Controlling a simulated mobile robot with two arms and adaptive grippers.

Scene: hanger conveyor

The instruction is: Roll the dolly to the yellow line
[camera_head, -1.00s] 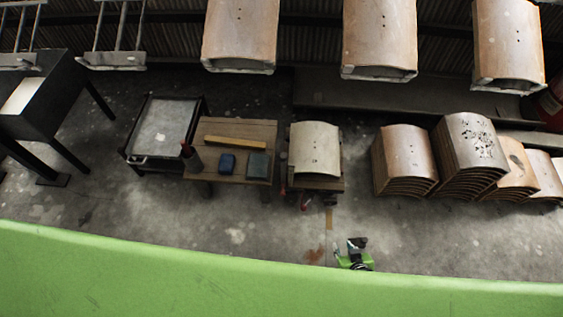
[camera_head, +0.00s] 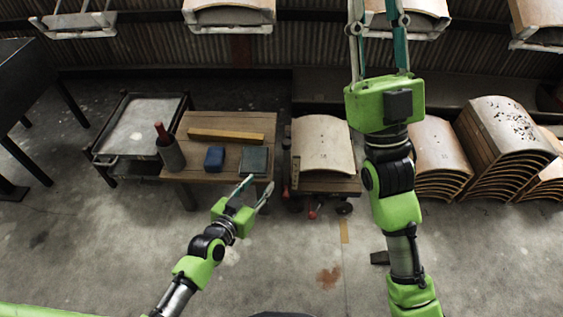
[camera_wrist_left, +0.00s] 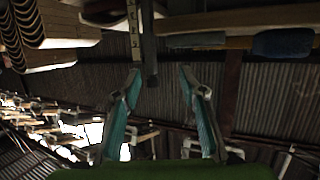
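The dolly (camera_head: 330,187) is a low wooden platform on small wheels, with red parts at its lower front. It stands right of the workbench and bears a stack topped by a pale curved board (camera_head: 322,145). My left gripper (camera_head: 259,184) is open and empty, in front of the workbench and left of the dolly. In the left wrist view its fingers (camera_wrist_left: 160,74) are apart with nothing between them. My right gripper (camera_head: 376,22) is open, pointing up near a hanging board.
The wooden workbench (camera_head: 188,177) holds a yellow bar (camera_head: 227,136), a blue block (camera_head: 214,158), a dark green block (camera_head: 254,160) and a bottle (camera_head: 169,150). A metal cart (camera_head: 100,160) stands left. Stacks of curved boards (camera_head: 490,150) stand right.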

